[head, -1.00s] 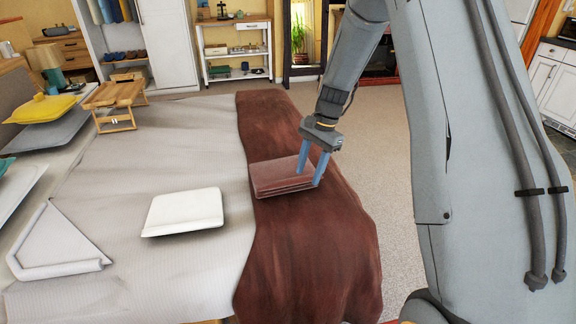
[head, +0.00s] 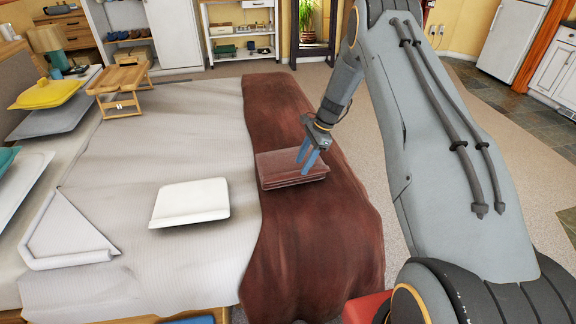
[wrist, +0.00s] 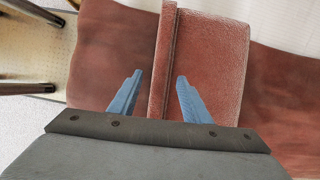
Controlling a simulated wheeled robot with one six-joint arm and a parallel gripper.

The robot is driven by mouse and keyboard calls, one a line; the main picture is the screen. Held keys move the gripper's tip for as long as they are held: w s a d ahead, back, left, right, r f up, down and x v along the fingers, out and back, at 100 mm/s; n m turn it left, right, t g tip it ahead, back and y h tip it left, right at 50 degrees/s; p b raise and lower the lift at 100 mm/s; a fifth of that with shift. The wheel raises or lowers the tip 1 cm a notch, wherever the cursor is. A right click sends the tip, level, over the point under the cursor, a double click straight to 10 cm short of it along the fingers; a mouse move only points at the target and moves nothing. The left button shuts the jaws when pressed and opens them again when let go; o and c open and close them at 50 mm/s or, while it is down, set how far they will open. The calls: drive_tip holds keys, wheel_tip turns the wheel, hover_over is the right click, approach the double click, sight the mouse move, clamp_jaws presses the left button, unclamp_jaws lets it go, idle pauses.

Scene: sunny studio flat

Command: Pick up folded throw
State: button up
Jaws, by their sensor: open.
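The folded throw (head: 283,170) is a reddish-brown, layered rectangle lying on the dark red-brown blanket across the foot of the bed. It also shows in the wrist view (wrist: 208,55), with its folded edge running up the picture. My gripper (head: 308,162) is open at the throw's right end in the head view. In the wrist view, the fingers (wrist: 157,78) are apart. The left finger is over the blanket beside the folded edge and the right finger is over the throw's top. I cannot tell whether either finger touches it.
The blanket (head: 300,255) drapes over the bed's end. A white cushion-like slab (head: 190,202) lies on the pale bedspread (head: 190,130) left of the throw. A wooden bed tray (head: 118,78) stands farther back. Open carpet (head: 415,110) lies right of the bed.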

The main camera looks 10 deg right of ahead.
sight(297, 171)
drive_tip(key=shift+p+x, duration=0.35)
drive_tip(key=shift+x, duration=1.15)
drive_tip(key=shift+a+r, duration=0.1)
drive_tip(key=shift+a, duration=0.05)
clamp_jaws()
drive_tip(key=shift+w+r, duration=0.1)
